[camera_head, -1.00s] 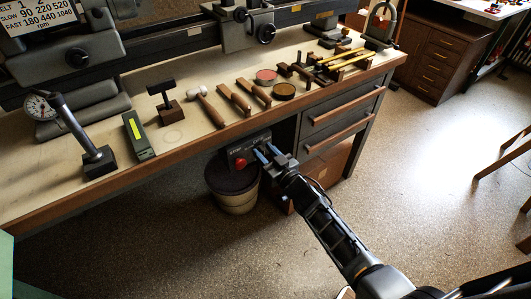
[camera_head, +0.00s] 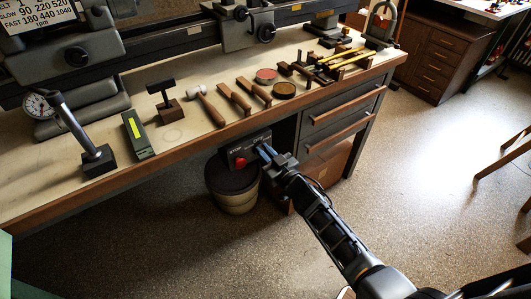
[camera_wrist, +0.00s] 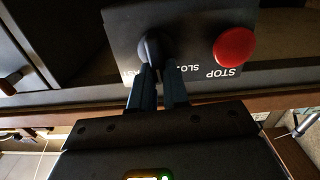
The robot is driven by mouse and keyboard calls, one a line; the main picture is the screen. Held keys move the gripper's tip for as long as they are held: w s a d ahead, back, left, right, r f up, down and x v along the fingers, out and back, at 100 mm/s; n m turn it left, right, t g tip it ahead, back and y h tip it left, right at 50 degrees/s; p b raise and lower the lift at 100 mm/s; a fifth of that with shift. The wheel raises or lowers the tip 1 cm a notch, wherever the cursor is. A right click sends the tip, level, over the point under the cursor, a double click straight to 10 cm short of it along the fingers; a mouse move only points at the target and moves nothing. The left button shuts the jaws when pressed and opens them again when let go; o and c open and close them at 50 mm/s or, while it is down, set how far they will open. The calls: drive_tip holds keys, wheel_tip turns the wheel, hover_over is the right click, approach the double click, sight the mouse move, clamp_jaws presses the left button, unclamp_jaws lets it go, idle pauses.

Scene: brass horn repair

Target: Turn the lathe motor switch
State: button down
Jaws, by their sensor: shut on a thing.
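The lathe motor switch is a dark knob (camera_wrist: 152,46) on a black control panel (camera_wrist: 195,22). The panel (camera_head: 247,148) hangs under the front edge of the bench. A red stop button (camera_wrist: 234,47) sits beside the knob, and it also shows in the head view (camera_head: 240,162). White lettering by the knob is partly hidden by my fingers. My gripper (camera_wrist: 158,74) is shut on the knob with its two blue fingers. In the head view my gripper (camera_head: 264,151) reaches the panel from below right and hides the knob.
The wooden bench top (camera_head: 200,147) above holds a mallet (camera_head: 211,107), a green box (camera_head: 138,135) and several other tools. A bucket (camera_head: 235,197) stands below the panel. Drawers (camera_head: 340,104) are to the right. The floor in front is clear.

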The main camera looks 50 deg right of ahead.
drive_tip(key=shift+w+a+f+n+b, duration=0.1)
drive_tip(key=shift+a+n+b, duration=0.1)
drive_tip(key=shift+n+b, duration=0.7)
drive_tip(key=shift+a+f+n+b, duration=0.1)
drive_tip(key=shift+a+n+b, duration=0.15)
drive_tip(key=shift+n, duration=1.1)
drive_tip(key=shift+w+a+f+n+b, duration=0.15)
drive_tip(key=shift+n+b, duration=0.5)
drive_tip(key=shift+n, duration=0.5)
drive_tip(key=shift+s, duration=0.1)
drive_tip(key=c, duration=1.1)
unclamp_jaws()
drive_tip(key=shift+r, duration=0.1)
drive_tip(key=shift+b+v, duration=0.4)
drive_tip(key=shift+v, duration=3.5)
